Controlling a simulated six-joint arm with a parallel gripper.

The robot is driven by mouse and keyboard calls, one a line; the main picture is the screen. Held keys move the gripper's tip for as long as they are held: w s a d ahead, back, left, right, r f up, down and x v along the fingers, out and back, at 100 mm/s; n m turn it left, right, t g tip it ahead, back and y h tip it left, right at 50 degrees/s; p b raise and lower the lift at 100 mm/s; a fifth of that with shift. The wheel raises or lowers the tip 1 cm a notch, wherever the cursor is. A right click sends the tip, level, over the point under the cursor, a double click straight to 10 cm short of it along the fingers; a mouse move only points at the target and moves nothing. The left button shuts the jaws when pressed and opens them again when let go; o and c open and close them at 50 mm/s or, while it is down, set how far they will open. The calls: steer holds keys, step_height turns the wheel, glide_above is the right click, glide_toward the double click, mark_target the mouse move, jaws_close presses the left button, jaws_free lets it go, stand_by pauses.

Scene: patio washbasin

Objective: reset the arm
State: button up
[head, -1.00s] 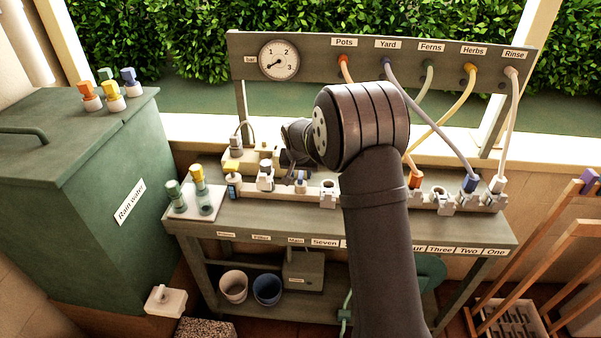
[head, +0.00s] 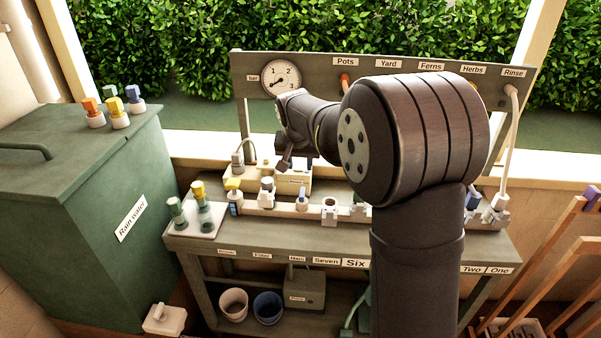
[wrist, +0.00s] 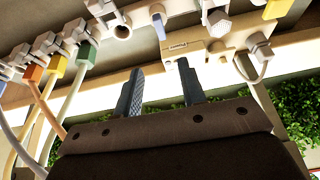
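My gripper (wrist: 161,68) shows in the wrist view with its two dark fingers apart and nothing between them. In the head view my gripper (head: 284,162) is partly visible above the workbench (head: 345,240), near the back of the row of valves, left of my arm's large joint. The fingers are small there. My forearm hides the right middle of the bench and part of the hose panel. In the wrist view a cream box (wrist: 195,60) with a label lies beyond the fingertips, apart from them.
A hose panel (head: 310,75) with a gauge (head: 281,79) stands behind the bench. A green rain water tank (head: 75,200) is at the left with several coloured fittings on its lid. Wooden racks (head: 545,260) stand at the right. Open space lies above the bench.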

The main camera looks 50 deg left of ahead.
mark_target(302, 192)
steer(key=shift+s+d+r, duration=0.2)
steer(key=shift+r, duration=0.45)
steer(key=x, duration=1.7)
steer(key=shift+w+a+f, duration=0.1)
steer(key=shift+a+f, duration=0.1)
